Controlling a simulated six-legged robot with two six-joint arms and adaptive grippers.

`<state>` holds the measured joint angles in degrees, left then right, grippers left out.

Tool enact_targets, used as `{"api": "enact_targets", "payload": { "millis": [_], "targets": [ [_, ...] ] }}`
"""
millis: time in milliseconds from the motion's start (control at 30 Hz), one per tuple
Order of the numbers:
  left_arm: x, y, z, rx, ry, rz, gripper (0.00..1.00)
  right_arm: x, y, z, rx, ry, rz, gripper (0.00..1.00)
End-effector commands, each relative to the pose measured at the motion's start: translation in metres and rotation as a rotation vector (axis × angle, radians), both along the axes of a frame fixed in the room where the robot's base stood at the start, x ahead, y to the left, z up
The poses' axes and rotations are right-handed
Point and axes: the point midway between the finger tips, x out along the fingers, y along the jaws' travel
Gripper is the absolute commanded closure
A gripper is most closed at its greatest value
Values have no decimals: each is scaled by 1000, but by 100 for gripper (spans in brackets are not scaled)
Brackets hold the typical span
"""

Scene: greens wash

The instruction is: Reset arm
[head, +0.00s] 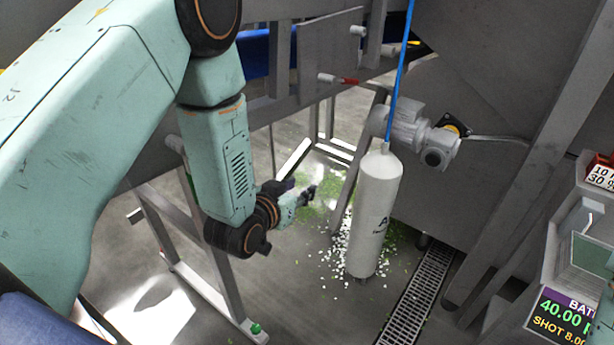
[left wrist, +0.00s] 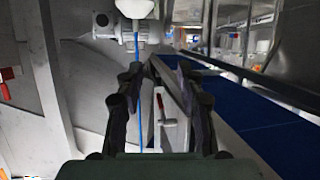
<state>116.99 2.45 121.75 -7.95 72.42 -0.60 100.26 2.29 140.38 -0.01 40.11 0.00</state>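My left arm comes in from the left in the head view, bent downward at the elbow. Its gripper (head: 308,195) is small there, in the gap between the steel frames, left of a hanging white cylinder (head: 378,215) and apart from it. In the left wrist view the two dark fingers of the left gripper (left wrist: 160,75) stand apart, with nothing held between them. A blue line (left wrist: 138,95) and a red-handled part show behind the gap. My right gripper is in neither view.
The cylinder hangs on a blue line (head: 403,60). A grey motor (head: 410,130), steel legs and a dark panel stand close by. White and green bits lie on the floor around a drain grate (head: 418,295). A display (head: 562,318) is at the lower right. A blue belt (left wrist: 245,110) runs along the right.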

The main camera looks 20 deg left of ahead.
Motion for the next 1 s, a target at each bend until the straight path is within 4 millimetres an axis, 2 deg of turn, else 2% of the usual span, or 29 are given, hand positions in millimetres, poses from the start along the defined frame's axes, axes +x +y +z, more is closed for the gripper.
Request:
{"api": "enact_targets", "payload": {
  "millis": [167, 267, 367, 500, 567, 600, 700, 800, 900, 1000],
  "targets": [
    [-1, 0, -3, 1, 15, 1, 62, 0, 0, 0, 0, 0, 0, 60],
    [-16, 2, -23, 7, 115, 11, 62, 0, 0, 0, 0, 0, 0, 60],
    [-58, 7, -62, 15, 302, 33, 62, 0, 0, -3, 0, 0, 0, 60],
    [-133, 11, -120, 25, 566, 59, 62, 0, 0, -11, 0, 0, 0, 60],
    [-168, 13, -140, 28, 676, 69, 62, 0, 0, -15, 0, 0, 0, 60],
    [-192, 14, -152, 30, 746, 76, 62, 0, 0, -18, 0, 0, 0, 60],
    [-251, 15, -177, 37, 913, 90, 62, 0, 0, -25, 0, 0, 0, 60],
    [-302, 16, -193, 43, 1049, 102, 62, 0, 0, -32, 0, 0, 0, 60],
    [-338, 17, -204, 47, 1136, 106, 62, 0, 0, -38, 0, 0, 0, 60],
    [-357, 17, -213, 50, 1176, 107, 62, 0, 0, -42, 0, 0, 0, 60]
  ]
}}
